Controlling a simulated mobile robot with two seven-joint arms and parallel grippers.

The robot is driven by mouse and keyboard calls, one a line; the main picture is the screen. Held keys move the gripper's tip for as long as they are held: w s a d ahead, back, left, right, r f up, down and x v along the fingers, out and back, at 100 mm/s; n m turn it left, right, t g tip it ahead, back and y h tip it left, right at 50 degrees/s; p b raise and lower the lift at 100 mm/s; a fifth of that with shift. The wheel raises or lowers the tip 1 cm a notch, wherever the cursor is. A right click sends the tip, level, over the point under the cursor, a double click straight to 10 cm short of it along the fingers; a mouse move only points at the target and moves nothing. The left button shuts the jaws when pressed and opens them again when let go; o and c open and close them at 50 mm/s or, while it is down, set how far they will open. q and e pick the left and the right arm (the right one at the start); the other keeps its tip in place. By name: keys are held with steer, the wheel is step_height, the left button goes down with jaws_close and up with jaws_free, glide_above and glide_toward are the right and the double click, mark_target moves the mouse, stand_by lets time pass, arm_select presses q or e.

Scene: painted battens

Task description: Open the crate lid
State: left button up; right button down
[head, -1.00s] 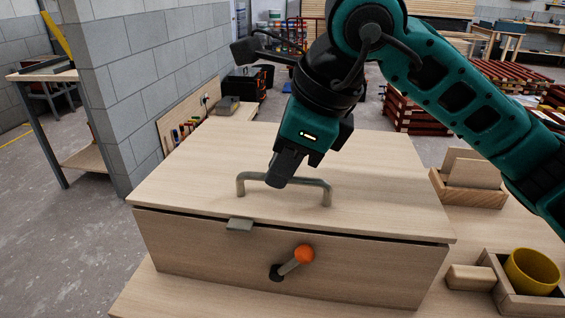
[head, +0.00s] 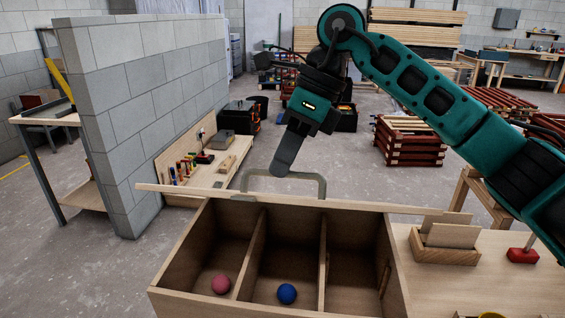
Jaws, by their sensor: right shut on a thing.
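The crate (head: 187,296) is pale wood and stands open at the bottom of the head view. Its lid (head: 380,206) is swung up and shows nearly edge-on as a thin strip above the crate's back. The grey bar handle (head: 316,176) stands up beyond that edge. My right gripper (head: 287,160) is shut on the handle, its fingers at the bar's top. Inside, dividers make compartments. A pink ball (head: 220,284) lies in the left one and a blue ball (head: 287,294) in the middle one. My left gripper is out of view.
A wooden holder with upright boards (head: 446,248) stands right of the crate, with a red block (head: 522,255) bearing a peg farther right. A grey block wall (head: 150,110) rises at the left. Tools (head: 190,165) lie on a low bench behind the crate.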

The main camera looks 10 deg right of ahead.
steer(key=shift+w+d, duration=0.25)
steer(key=shift+w, duration=0.15)
steer(key=c, duration=1.2)
jaws_free()
steer(key=shift+w+f, duration=0.1)
steer(key=shift+w, duration=0.05)
steer(key=shift+o, duration=0.2)
steer(key=v, duration=1.3)
steer(key=shift+p, duration=0.3)
steer(key=shift+a, duration=0.15)
